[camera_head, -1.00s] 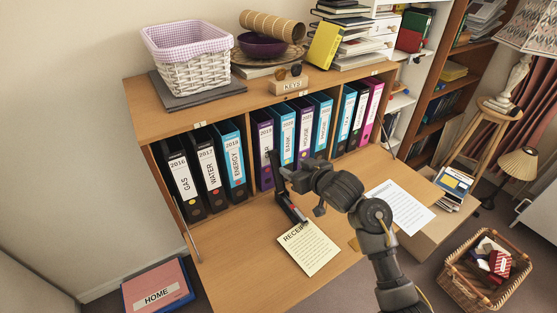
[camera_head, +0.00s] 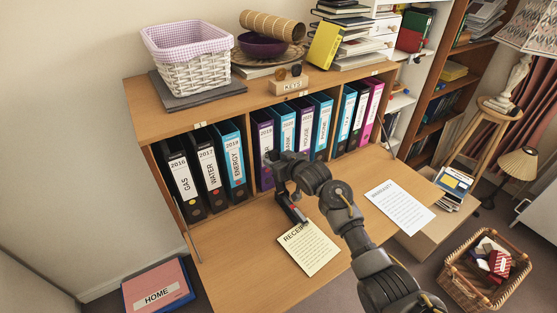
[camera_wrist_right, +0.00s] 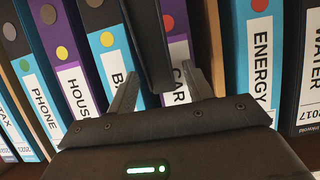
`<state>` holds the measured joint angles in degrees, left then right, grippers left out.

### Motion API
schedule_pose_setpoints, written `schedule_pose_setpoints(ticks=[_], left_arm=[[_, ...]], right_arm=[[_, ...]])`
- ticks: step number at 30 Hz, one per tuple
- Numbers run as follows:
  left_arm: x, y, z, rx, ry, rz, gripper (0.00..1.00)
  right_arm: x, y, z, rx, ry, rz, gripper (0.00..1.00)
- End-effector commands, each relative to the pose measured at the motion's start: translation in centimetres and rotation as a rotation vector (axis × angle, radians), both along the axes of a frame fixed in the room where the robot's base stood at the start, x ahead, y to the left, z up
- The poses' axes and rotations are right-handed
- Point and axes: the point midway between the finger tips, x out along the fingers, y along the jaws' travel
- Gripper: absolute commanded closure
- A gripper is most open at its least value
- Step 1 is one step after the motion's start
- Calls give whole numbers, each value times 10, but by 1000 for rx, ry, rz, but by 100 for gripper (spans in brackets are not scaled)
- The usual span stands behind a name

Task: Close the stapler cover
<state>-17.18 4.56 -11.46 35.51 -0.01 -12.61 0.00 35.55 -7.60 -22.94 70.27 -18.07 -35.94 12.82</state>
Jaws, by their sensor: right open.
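The stapler (camera_head: 295,212), dark with a reddish part, sits on the wooden desk flap just behind a receipt sheet. Its cover (camera_head: 278,186) stands up steeply, open, and is partly hidden by my right gripper. My right gripper (camera_head: 271,159) is at the upper part of the raised cover, in front of the binders. In the right wrist view the open fingers (camera_wrist_right: 160,72) lie on either side of a dark upright bar, which looks like the cover (camera_wrist_right: 148,40). I cannot tell whether they touch it. My left gripper is not in view.
A row of binders (camera_head: 237,165) stands in the shelf close behind the gripper. The receipt sheet (camera_head: 308,248) lies in front of the stapler and another printed sheet (camera_head: 400,207) lies to the right. The flap's left part (camera_head: 225,240) is clear.

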Motion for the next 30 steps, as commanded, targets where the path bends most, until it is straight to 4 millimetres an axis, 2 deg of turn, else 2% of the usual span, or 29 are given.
schedule_pose_setpoints(ticks=[4,15,23,30], left_arm=[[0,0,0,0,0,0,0],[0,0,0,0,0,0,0],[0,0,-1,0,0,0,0],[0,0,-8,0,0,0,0]], right_arm=[[0,0,0,0,0,0,50],[0,-1,0,0,0,-1,99],[-1,-3,0,5,-6,-2,100],[-11,-8,-1,57,-78,-1,100]])
